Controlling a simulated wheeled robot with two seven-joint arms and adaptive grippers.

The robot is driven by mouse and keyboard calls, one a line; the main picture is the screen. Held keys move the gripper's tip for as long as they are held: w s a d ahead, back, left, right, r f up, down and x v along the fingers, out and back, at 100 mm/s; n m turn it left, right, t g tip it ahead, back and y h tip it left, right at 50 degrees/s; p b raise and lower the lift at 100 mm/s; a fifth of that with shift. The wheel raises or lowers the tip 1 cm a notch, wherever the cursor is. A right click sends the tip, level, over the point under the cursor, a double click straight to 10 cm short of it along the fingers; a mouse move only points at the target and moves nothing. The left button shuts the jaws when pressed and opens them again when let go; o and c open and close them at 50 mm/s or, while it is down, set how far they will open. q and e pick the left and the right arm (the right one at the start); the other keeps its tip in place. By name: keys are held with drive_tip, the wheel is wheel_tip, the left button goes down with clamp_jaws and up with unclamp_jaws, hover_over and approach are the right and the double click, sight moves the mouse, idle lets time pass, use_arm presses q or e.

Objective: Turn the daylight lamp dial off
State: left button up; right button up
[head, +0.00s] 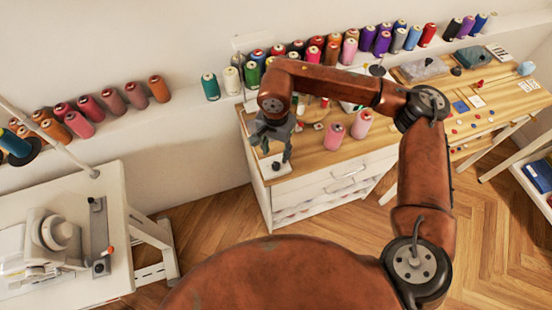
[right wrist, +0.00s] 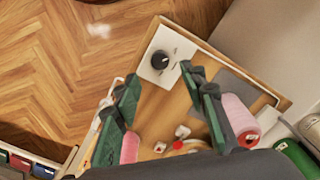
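The lamp dial is a black round knob (right wrist: 160,59) on a white plate (right wrist: 169,50) at the cabinet top's corner, seen in the right wrist view. The dial (head: 276,166) also shows small in the head view, at the front left corner of the wooden top. My right gripper (head: 276,150) is above and close to it. In the right wrist view the two dark green fingers of this gripper (right wrist: 160,74) are spread wide, with nothing between them. The knob lies just beyond the fingertips; I cannot tell the exact height gap. My left gripper is not in view.
Pink thread spools (head: 334,136) stand on the cabinet top (head: 310,160) to the right of the gripper. Rows of coloured spools line the wall ledge. A sewing machine table (head: 112,210) stands at the left. Open wooden floor (head: 210,215) lies between it and the cabinet.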

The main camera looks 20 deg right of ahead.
drive_tip(key=shift+r, duration=2.35)
drive_tip(key=shift+d, duration=0.1)
